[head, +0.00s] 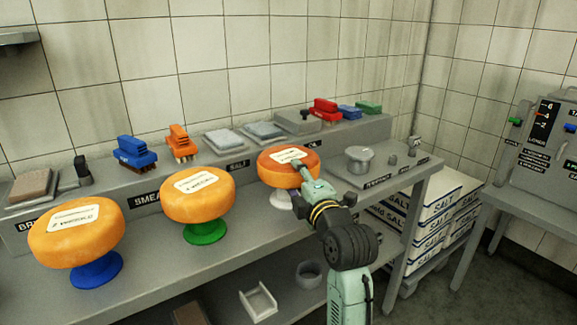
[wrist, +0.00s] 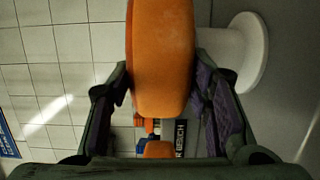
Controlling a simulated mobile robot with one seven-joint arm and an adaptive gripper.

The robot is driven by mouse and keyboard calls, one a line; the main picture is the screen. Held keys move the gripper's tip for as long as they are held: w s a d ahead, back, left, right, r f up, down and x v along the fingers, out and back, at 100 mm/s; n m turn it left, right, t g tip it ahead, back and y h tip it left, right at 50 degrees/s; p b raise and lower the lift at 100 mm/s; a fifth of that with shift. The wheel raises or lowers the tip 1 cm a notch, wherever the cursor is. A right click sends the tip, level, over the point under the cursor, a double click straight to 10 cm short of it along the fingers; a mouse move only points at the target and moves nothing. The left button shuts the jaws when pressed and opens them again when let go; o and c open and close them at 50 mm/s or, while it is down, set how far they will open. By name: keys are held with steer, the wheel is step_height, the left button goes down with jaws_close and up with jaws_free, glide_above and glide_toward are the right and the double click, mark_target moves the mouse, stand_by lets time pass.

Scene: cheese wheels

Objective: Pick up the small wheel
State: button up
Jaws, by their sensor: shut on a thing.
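The small wheel (head: 275,168) is the redder orange one with a pale label on top, above the white stand (head: 281,200) at the right of the row. My gripper (head: 298,169) reaches it from the front right and is shut on its rim. In the wrist view the wheel (wrist: 163,60) lies between the two fingers (wrist: 163,103), with one finger on each face. The white stand (wrist: 250,55) shows to its right there. I cannot tell whether wheel and stand touch. Two larger orange wheels stand to the left, on a blue-footed stand (head: 97,272) and a green-footed stand (head: 206,233).
Behind the wheels runs a raised grey ledge with a blue brush (head: 136,153), an orange brush (head: 181,144) and grey blocks.

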jaws_close()
steer(key=shift+r, duration=0.15)
steer(key=shift+r, duration=0.1)
steer(key=shift+r+b, duration=0.55)
steer(key=shift+r, duration=1)
steer(key=s+d+r+b, duration=0.1)
steer(key=s+d+r, duration=0.1)
steer(key=s, duration=0.5)
steer(key=s+d+r+b, duration=0.1)
steer(key=s+d, duration=0.3)
steer(key=s, duration=0.4)
steer(key=shift+r, duration=0.85)
